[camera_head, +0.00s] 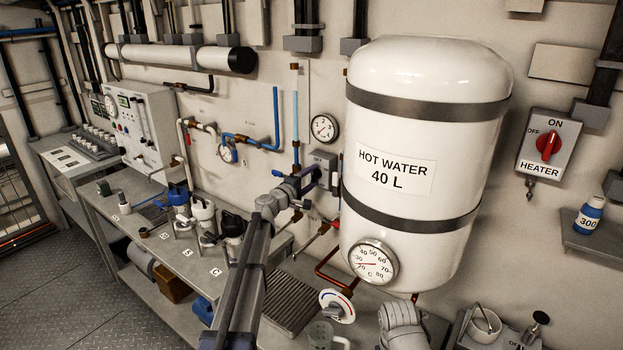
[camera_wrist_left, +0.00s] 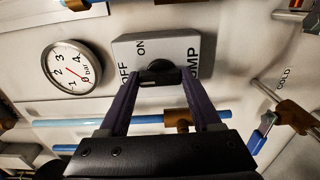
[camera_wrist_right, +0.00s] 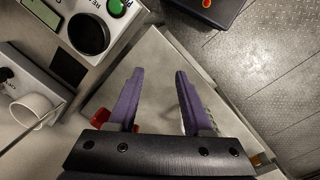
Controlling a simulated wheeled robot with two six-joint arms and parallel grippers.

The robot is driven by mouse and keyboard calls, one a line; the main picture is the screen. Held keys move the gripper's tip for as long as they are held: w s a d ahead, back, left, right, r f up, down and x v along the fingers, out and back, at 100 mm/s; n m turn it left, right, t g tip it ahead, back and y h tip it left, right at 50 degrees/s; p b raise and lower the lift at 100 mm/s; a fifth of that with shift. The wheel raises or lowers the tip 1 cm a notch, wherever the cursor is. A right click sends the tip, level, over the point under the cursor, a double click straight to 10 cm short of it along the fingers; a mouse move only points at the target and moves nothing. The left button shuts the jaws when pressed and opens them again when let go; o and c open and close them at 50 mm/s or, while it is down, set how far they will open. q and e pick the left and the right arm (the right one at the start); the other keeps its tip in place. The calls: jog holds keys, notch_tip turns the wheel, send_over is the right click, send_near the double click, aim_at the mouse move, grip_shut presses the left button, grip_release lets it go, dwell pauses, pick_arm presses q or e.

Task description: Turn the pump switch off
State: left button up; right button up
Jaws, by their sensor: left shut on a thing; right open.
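The pump switch is a grey box (camera_head: 322,158) on the wall, left of the hot water tank. In the left wrist view the box (camera_wrist_left: 187,47) shows the letters OFF, ON and part of PUMP. Its black knob (camera_wrist_left: 160,68) sits between the fingertips of my left gripper (camera_wrist_left: 160,80), which is shut on it. The fingers partly cover the knob and lettering, so I cannot tell exactly where it points. In the head view my left gripper (camera_head: 310,178) reaches up to the box. My right gripper (camera_wrist_right: 159,73) is open and empty, above a grey surface.
A white hot water tank (camera_head: 427,150) bulges out close to the right of my left gripper. A round gauge (camera_head: 324,128) and blue pipes (camera_head: 277,120) are beside the switch. A heater switch (camera_head: 548,144) with a red knob is farther right.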

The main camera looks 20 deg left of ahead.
pick_arm(q)
jog(key=o, duration=1.4)
jog(key=v, duration=0.8)
